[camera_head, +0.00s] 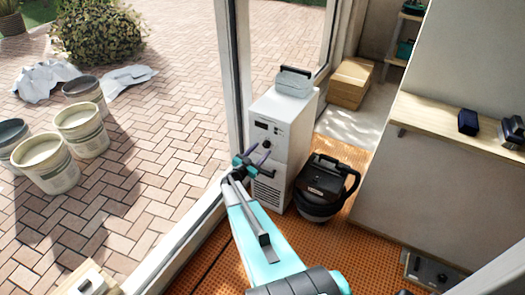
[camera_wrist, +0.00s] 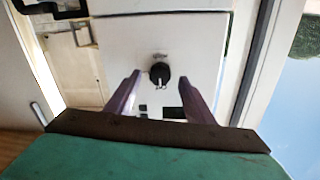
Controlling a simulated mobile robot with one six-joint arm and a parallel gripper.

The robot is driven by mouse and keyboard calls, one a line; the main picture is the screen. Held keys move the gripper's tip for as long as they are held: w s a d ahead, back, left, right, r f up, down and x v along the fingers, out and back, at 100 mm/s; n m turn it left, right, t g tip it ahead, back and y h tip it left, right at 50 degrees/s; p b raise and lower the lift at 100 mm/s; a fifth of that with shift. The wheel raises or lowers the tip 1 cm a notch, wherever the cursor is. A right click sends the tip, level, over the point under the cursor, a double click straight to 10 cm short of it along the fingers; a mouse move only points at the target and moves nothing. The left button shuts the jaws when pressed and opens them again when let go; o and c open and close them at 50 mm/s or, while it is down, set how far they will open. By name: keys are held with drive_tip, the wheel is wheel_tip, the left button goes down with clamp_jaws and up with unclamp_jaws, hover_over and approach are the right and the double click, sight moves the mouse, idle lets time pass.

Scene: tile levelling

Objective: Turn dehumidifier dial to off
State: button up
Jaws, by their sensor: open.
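The white dehumidifier (camera_head: 283,133) stands upright by the window frame, with a dark display and a black dial (camera_head: 267,143) on its front. The dial also shows in the wrist view (camera_wrist: 160,76), with a pale mark toward the picture's bottom. My gripper (camera_head: 261,153) is open in front of the panel, its purple fingers pointing at the dial. In the wrist view the fingertips (camera_wrist: 160,80) appear on either side of the dial. I cannot tell how much depth separates them from it. Nothing is between the fingers that I can see.
A grey-lidded box with a handle (camera_head: 294,82) sits on top of the dehumidifier. A black wet-vacuum-like canister (camera_head: 322,187) stands close to its right. A wooden shelf (camera_head: 440,118) juts from the right wall. Orange matting (camera_head: 210,268) covers the floor. Buckets stand outside on the paving.

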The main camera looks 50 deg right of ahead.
drive_tip(key=s+a+b, duration=0.1)
drive_tip(key=s+a, duration=0.1)
drive_tip(key=a, duration=0.9)
drive_tip(key=shift+s+a, duration=0.25)
